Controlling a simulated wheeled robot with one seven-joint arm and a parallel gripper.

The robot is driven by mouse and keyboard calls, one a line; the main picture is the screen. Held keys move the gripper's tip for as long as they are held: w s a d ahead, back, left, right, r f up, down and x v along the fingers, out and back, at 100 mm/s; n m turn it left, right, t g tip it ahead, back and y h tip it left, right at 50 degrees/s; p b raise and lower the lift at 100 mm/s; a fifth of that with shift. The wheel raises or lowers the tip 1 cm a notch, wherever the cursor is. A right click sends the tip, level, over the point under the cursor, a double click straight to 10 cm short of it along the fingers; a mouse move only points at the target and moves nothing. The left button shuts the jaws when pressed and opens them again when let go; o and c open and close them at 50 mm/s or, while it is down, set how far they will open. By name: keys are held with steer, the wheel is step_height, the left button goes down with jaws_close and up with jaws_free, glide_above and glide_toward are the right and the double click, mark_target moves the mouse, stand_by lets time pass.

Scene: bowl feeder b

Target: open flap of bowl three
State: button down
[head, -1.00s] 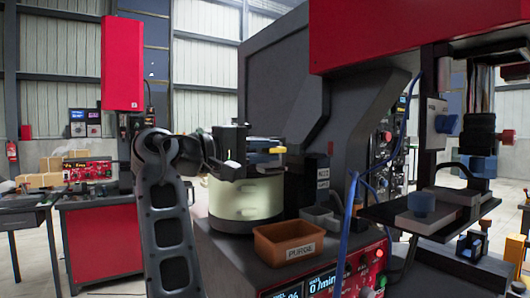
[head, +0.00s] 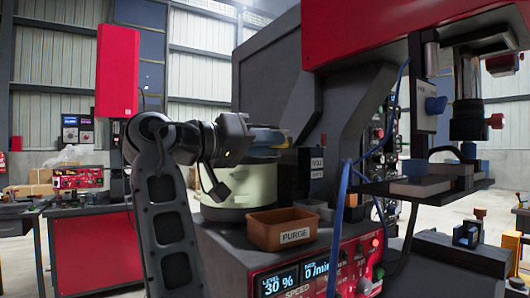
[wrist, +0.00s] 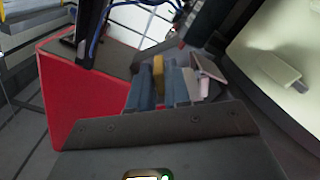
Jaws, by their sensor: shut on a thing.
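The cream bowl (head: 238,186) stands on the dark machine top, under my gripper in the head view. Its pale wall with a raised tab shows at the right of the wrist view (wrist: 250,50). My gripper (head: 268,139) is at the bowl's upper rim, with blue-grey fingers. In the wrist view the fingers (wrist: 158,85) are shut on a small yellow piece (wrist: 158,72). A thin pinkish plate (wrist: 207,68) lies just right of the fingers. I cannot tell whether the yellow piece belongs to the flap. No bowl number is readable.
An orange bin (head: 280,230) marked PURGE sits in front of the bowl, beside a small grey tray (head: 313,209). The control panel (head: 315,278) is below. A dark hopper housing (head: 275,80) rises behind, and a blue cable (head: 343,215) runs down at the right.

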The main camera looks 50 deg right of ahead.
steer(key=shift+s+a+f+m+b, duration=0.1)
steer(key=shift+f+m+b, duration=0.15)
steer(key=shift+m+b, duration=0.45)
steer(key=shift+s+d+f+m+b, duration=0.1)
steer(key=shift+f+m+b, duration=0.3)
steer(key=shift+m, duration=0.35)
steer(key=shift+s+a+f+m+b, duration=0.1)
steer(key=shift+f+m+b, duration=0.05)
steer(key=shift+m+b, duration=0.55)
steer(key=c, duration=1.2)
jaws_free()
steer(key=shift+o, duration=0.2)
steer(key=v, duration=0.7)
steer(key=shift+a, duration=0.4)
steer(key=shift+w+m, duration=0.15)
steer(key=shift+m, duration=0.1)
